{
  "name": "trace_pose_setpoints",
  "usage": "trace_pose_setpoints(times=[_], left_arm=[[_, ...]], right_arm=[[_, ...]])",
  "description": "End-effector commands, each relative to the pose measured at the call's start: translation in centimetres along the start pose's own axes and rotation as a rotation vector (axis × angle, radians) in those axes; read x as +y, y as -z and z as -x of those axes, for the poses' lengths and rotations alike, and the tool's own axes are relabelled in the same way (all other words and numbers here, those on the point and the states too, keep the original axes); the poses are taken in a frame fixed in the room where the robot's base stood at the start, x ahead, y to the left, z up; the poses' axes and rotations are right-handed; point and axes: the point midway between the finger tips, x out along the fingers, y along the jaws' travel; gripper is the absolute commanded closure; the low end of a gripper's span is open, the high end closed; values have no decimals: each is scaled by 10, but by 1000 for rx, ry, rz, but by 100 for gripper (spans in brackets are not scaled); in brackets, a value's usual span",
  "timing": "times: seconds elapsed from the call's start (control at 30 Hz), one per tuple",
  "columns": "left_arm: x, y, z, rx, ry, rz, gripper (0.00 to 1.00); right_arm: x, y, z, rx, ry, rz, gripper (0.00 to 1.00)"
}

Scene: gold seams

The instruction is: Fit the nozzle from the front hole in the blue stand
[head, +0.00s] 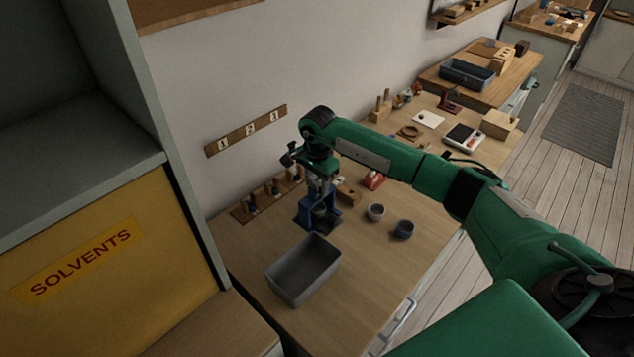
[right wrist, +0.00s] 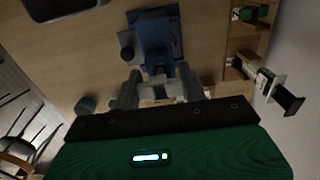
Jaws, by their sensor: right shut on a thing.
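The blue stand (head: 306,214) stands on the wooden table, and a small dark greenish part sits in its middle. It also shows in the right wrist view (right wrist: 155,38), just beyond my fingers. My right gripper (head: 320,190) points down over the stand; in the right wrist view its fingers (right wrist: 160,88) are shut on a small grey piece, which may be the nozzle. The piece is mostly hidden between the fingers, and I cannot tell whether it touches the stand. My left gripper is not in view.
A grey bin (head: 303,268) stands in front of the stand. Two small cups, one pale (head: 376,212) and one blue-grey (head: 403,230), stand to the right. A wooden rack with small tools (head: 265,197) lies along the wall. The front right of the table is clear.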

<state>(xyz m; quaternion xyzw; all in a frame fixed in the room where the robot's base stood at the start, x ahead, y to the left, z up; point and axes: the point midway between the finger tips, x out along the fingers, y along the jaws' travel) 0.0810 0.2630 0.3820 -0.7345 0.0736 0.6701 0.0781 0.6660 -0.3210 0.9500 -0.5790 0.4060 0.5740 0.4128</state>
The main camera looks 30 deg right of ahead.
Motion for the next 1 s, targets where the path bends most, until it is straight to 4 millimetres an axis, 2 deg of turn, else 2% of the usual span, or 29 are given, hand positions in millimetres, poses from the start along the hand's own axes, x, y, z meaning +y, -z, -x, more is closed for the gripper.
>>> trace_pose_setpoints(times=[0.3, 1.0], left_arm=[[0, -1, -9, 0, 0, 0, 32], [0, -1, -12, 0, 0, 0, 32]], right_arm=[[0, 0, -9, 0, 0, 0, 79], [0, 0, -12, 0, 0, -1, 79]])
